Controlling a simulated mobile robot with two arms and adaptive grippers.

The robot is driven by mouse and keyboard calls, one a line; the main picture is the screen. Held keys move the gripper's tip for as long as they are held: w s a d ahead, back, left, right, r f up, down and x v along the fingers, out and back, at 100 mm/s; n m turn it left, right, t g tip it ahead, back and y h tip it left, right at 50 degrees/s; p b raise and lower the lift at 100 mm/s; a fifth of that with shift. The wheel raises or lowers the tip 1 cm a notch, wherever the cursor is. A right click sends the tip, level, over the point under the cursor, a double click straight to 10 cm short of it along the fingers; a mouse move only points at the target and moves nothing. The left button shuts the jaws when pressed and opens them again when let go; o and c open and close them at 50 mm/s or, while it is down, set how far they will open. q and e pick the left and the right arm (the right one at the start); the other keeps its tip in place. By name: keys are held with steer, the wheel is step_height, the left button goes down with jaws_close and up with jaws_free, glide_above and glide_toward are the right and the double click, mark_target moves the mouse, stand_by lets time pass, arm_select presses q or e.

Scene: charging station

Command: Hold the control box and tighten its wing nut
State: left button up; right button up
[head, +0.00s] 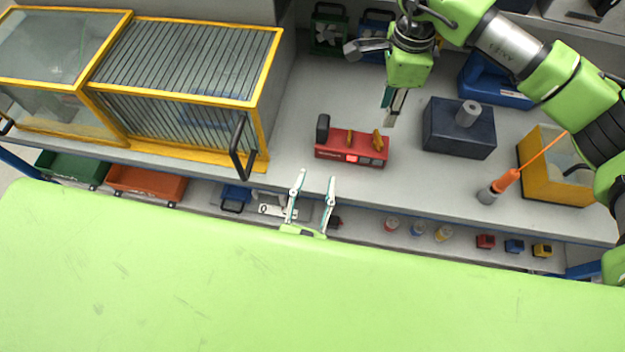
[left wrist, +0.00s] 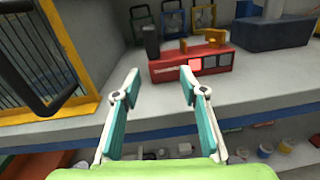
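The red control box (head: 340,147) stands on the grey bench, with a black post at its left end and a lit red square in front. A yellow wing-shaped piece, likely the wing nut (head: 378,140), is on its right top, with a smaller yellow piece left of it. The box also shows in the left wrist view (left wrist: 165,68). My left gripper (head: 318,175) is open and empty in front of the box, its fingers pointing at it without touching. My right gripper (head: 391,107) points down above and behind the box's right end; its finger gap is unclear.
A yellow-framed cage (head: 188,60) with a black handle stands left. A lower shelf holds small items. Bench around the box is clear.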

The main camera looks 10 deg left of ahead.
mark_target(321, 141)
arm_select(q)
steer(key=shift+n+y, duration=0.5)
steer(key=shift+n, duration=0.3)
steer(key=w, duration=1.4)
steer(key=shift+w+a+r, duration=0.1)
steer(key=shift+a+r, duration=0.2)
steer(key=shift+a, duration=0.05)
